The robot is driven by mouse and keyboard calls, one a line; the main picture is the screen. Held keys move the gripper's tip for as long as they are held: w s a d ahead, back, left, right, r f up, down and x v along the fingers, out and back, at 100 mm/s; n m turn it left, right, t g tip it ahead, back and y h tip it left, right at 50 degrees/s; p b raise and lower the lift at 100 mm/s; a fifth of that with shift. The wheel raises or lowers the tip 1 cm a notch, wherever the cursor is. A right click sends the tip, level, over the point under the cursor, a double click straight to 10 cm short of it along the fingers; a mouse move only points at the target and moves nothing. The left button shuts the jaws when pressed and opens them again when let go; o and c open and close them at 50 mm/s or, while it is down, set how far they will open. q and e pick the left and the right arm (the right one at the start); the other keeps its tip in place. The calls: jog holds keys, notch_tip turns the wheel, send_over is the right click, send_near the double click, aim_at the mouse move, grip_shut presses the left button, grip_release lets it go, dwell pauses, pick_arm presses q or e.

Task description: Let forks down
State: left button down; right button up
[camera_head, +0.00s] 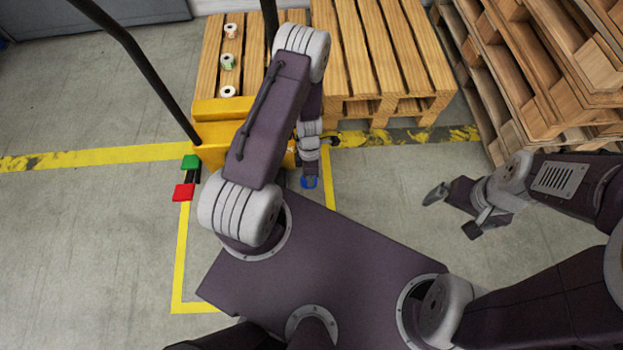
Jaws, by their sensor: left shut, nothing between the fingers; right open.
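A yellow pallet lifter (222,128) with a dark handle frame stands against a wooden pallet (352,55); its forks are hidden. A green pedal (190,162) and a red pedal (183,192) stick out at its lower left. My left arm reaches over the lifter, and my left gripper (309,178) points down at its right side, shut and empty. A small blue piece (308,183) shows at the fingertips; I cannot tell whether they touch it. My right gripper (452,212) is open and empty over bare floor at the right.
Several small label rolls (228,62) stand in a row on the pallet's left side. Stacked wooden pallets (545,75) rise at the upper right. Yellow floor lines (95,158) cross the grey floor. The floor at the left is clear.

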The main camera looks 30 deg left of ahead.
pick_arm(q)
jog(key=r, duration=0.1)
jog(key=r+p, duration=0.1)
jog(key=r, duration=0.1)
jog(key=r+p, duration=0.1)
jog(key=r, duration=0.1)
jog(key=shift+s+d+r, duration=0.15)
jog(key=shift+s, duration=0.15)
